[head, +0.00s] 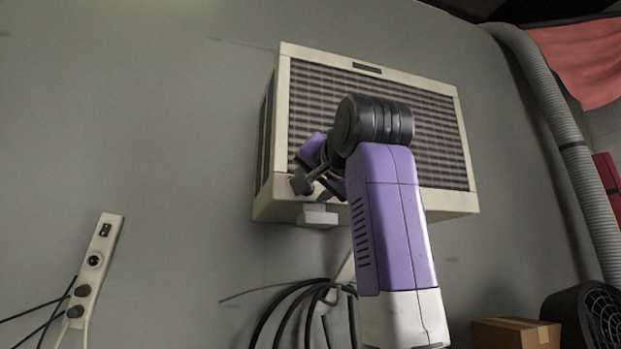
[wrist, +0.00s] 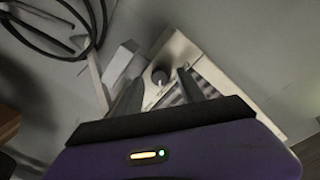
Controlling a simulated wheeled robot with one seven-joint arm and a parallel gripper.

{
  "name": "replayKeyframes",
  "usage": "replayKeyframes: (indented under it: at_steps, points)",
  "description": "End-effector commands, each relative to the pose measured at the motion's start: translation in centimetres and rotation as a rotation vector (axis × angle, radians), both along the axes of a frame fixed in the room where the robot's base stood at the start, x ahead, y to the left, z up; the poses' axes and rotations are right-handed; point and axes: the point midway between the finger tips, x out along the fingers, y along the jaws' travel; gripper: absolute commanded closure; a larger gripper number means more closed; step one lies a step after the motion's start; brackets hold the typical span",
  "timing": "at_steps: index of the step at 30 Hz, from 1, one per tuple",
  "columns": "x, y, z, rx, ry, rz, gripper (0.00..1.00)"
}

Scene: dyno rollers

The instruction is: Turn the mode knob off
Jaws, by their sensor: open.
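A beige wall unit (head: 450,203) with a slatted front grille is mounted on the grey wall. In the wrist view its beige panel (wrist: 208,70) carries a small dark round knob (wrist: 159,77). In the head view my gripper (head: 302,186) is at the unit's lower left front, and I cannot make out the knob there. In the wrist view my gripper (wrist: 160,80) is open, with one finger on each side of the knob in the picture. I cannot tell whether either finger touches it. The knob's pointer direction is too small to read.
Coiled black cables (head: 290,312) hang below the unit. A power strip (head: 98,262) with plugs is on the wall at left. A ribbed grey hose (head: 566,130), a cardboard box (head: 515,333) and a black fan (head: 590,315) are at right.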

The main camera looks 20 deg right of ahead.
Motion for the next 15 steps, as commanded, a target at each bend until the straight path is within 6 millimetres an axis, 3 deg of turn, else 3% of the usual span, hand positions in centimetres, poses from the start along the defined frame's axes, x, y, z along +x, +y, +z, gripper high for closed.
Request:
replayKeyframes:
  at_steps: [4, 12, 13, 15]
  points:
    - [1.04, -0.08, 0.07, 0.0, 0.001, -0.001, 0.54]
    - [1.21, -0.07, -0.03, 0.0, -0.001, 0.0, 0.54]
    - [1.21, -0.07, -0.03, 0.0, -0.001, 0.0, 0.56]
    - [1.2, -0.06, -0.02, 0.0, -0.001, 0.0, 0.69]
